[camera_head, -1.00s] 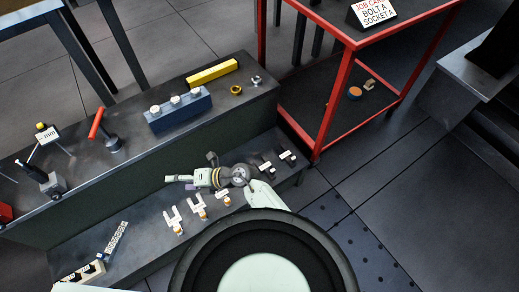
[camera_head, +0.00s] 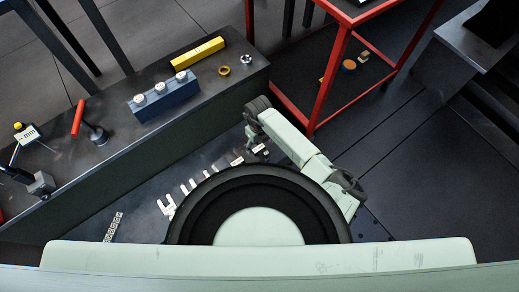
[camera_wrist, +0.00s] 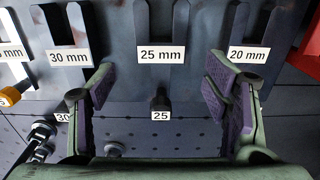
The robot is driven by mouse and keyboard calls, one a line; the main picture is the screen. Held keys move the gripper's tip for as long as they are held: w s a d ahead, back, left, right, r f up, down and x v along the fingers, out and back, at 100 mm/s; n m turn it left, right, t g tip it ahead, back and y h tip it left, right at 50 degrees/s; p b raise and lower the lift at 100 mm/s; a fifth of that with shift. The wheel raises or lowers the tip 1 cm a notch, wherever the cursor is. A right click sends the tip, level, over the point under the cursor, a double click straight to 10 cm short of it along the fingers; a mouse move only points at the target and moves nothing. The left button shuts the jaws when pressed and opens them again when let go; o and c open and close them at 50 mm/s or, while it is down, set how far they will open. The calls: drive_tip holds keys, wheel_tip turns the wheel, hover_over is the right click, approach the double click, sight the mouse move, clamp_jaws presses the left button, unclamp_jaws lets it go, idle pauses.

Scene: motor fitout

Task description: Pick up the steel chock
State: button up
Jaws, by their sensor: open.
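My gripper (camera_wrist: 160,85) is open and empty in the wrist view, its two purple-padded fingers spread on either side of the picture. Beyond and between them is a slotted dark plate with a "25 mm" label (camera_wrist: 161,55). No part is clearly marked as the steel chock. A grey metal block (camera_head: 42,184) stands on the bench at the far left of the head view; I cannot tell if it is the chock. In the head view my fingers are hidden beneath my bent arm.
The bench (camera_head: 110,160) holds a blue block with pegs (camera_head: 163,97), a yellow bar (camera_head: 197,50) and a red-handled tool (camera_head: 85,122). A red-framed cart (camera_head: 320,85) stands right of it. Slotted plates labelled "30 mm" (camera_wrist: 68,57) and "20 mm" (camera_wrist: 249,53) flank the middle plate.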

sight(260, 149)
wheel_tip(260, 149, down, 5)
drive_tip(key=shift+s+d+r, duration=0.1)
drive_tip(key=shift+c, duration=0.6)
drive_tip(key=shift+r, duration=0.1)
clamp_jaws()
